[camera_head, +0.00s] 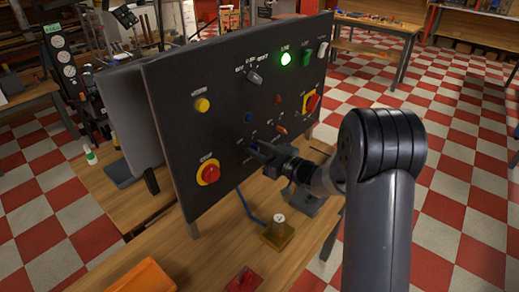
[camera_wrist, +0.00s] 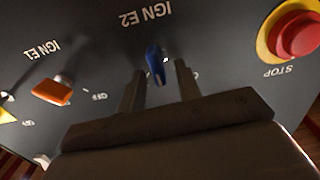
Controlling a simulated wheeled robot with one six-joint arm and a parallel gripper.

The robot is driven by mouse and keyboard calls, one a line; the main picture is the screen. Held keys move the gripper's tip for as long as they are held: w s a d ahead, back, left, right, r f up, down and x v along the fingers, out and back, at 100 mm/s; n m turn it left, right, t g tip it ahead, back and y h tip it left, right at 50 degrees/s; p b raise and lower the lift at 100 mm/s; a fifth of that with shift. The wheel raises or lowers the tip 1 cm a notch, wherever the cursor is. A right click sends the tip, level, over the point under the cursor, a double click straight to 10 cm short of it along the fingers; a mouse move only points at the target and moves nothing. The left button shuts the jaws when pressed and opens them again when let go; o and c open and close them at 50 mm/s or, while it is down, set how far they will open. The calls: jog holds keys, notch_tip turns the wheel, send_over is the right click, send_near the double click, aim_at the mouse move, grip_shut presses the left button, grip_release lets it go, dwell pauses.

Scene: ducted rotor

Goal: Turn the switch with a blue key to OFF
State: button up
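The blue key (camera_wrist: 155,65) sits in the switch labelled IGN E2 on the dark panel. In the wrist view the lettering is upside down, and the key stands nearly upright in the picture, slightly tilted. My gripper (camera_wrist: 158,78) is open, with one finger on each side of the key and a gap visible on both sides. The right finger partly covers lettering beside the switch. In the head view my gripper (camera_head: 257,149) is at the panel's lower middle and mostly hides this switch.
An orange key switch (camera_wrist: 52,92) labelled IGN E1 is beside it. A red STOP button (camera_head: 208,172) on yellow lies left of my gripper in the head view. A blue knob (camera_head: 248,118) and lit green lamp (camera_head: 286,59) are above.

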grip_shut()
jog(key=shift+f+b, duration=0.15)
jog(key=shift+b, duration=0.4)
jog(key=shift+s+a+f+n+b, duration=0.1)
jog(key=shift+s+n+b, duration=0.05)
jog(key=shift+n+b, duration=2)
jog(key=shift+s+a+n+b, duration=0.15)
jog(key=shift+n+b, duration=1.4)
jog(key=shift+b, duration=1.1)
